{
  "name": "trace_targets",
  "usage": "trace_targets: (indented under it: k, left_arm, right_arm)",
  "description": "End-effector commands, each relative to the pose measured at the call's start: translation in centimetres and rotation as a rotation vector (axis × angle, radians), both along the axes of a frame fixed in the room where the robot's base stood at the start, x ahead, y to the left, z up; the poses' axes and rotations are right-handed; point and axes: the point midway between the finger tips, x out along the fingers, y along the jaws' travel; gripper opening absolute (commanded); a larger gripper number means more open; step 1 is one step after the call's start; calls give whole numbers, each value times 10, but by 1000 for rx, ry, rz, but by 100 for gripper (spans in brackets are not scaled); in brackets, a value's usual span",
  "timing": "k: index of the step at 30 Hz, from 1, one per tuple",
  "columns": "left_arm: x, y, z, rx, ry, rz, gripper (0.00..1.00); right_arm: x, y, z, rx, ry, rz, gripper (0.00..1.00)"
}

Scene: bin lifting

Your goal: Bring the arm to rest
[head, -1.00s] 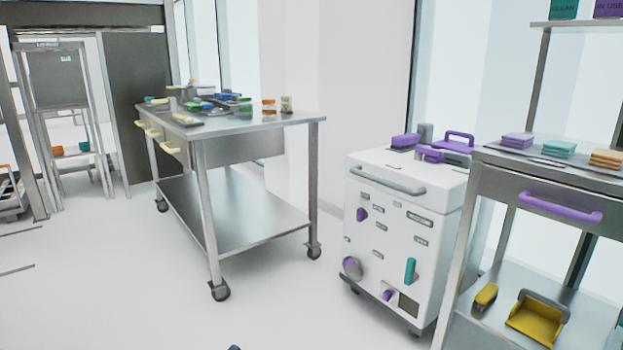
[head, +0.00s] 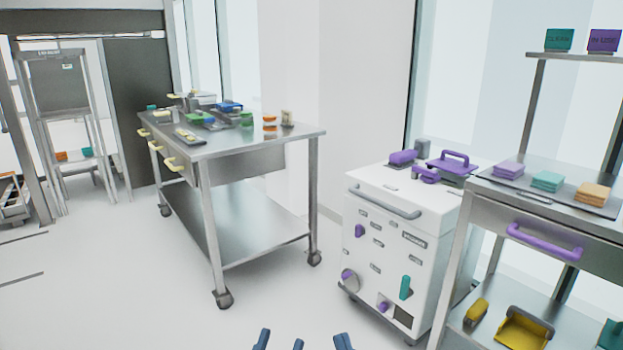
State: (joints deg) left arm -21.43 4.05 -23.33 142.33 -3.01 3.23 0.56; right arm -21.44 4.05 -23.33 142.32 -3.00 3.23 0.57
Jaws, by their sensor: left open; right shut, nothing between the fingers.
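My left gripper (head: 280,342) shows at the bottom edge of the head view, only as two dark blue fingertips set apart, with nothing seen between them. My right gripper (head: 343,341) is just to its right, its fingertips close together and empty. Both arms and the rest of the grippers are below the picture. Pale floor shows around the fingertips, and they look clear of the furniture.
A steel wheeled table (head: 270,140) with trays and small items stands ahead. Right of it are a white wheeled cabinet (head: 375,270) and a steel shelf cart (head: 590,235) with coloured stacks and a yellow dustpan (head: 522,330). Open floor (head: 110,290) lies left.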

Motion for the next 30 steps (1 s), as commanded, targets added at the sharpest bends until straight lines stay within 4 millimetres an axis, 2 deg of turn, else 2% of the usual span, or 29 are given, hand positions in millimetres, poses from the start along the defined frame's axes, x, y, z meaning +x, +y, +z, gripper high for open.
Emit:
trace_targets:
  k: [1, 7, 14, 20, 24, 30]
  left_arm:
    - [6, 0, 7, 25, 78, 3, 45]
    - [22, 6, -25, 133, 411, 12, 45]
    - [11, 19, -66, 247, 796, 12, 45]
    - [-23, 37, -96, 341, 1131, 5, 45]
    - [-60, 51, -109, 403, 1368, -7, 45]
    - [-117, 72, -117, 479, 1671, -29, 45]
  right_arm:
    - [6, 0, 7, -25, 78, -3, 0]
    - [21, -6, -25, -133, 411, -12, 0]
    - [11, -19, -66, -248, 796, -12, 0]
    - [-23, -37, -96, -342, 1131, -6, 0]
    - [-60, -52, -109, -404, 1367, 7, 0]
    - [-117, -72, -117, -480, 1670, 29, 0]
